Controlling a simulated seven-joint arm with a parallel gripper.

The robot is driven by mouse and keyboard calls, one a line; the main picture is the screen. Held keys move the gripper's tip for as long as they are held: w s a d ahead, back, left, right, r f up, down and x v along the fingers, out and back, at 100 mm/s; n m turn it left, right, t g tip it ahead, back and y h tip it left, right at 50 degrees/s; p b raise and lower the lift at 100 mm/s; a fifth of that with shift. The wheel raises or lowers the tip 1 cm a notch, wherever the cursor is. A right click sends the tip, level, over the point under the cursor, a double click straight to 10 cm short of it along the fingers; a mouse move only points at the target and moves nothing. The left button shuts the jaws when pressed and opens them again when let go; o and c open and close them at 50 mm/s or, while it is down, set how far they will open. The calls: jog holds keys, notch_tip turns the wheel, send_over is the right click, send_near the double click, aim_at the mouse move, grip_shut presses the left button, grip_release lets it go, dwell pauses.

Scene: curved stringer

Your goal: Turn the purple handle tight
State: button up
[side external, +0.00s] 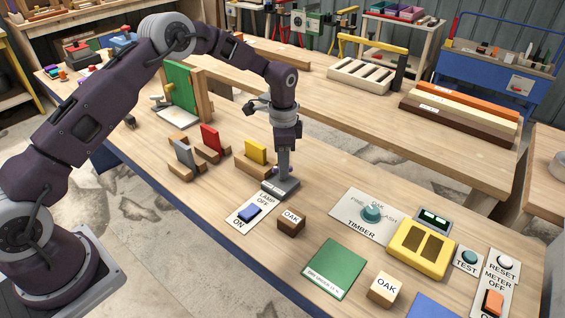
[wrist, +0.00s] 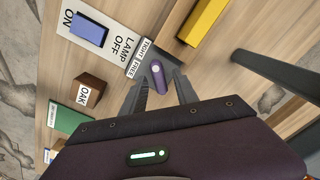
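The purple handle (wrist: 157,76) shows in the wrist view as a short rounded lever with a pale round spot at its upper end. It stands on a dark grey base beside a white label reading TIGHT and FREE (wrist: 142,57). My gripper (wrist: 160,86) is open, with one finger on each side of the handle. Gaps show between the fingers and the handle, so it is not clasped. In the side view my gripper (side external: 282,172) points down close above the grey base (side external: 281,188); the handle is mostly hidden there.
A lamp switch plate with a blue rocker (side external: 249,214) lies beside the base. An OAK block (side external: 291,221) stands in front. A yellow piece in a wooden holder (side external: 256,152) is close behind. The timber dial (side external: 371,213) and yellow meter (side external: 420,249) are to the right.

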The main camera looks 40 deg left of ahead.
jog(key=shift+s, duration=0.1)
notch_tip(320, 180, up, 7)
dwell(0.5)
jog(key=s+r+n+t, duration=0.3)
jog(key=s+r+n, duration=0.1)
jog(key=s+r, duration=1.4)
jog(key=s+n+t, duration=0.2)
jog(key=s+n, duration=0.3)
jog(key=s, duration=1.3)
jog(key=shift+s+r+t, duration=0.2)
jog(key=shift+r+t, duration=0.1)
jog(key=shift+r, duration=0.05)
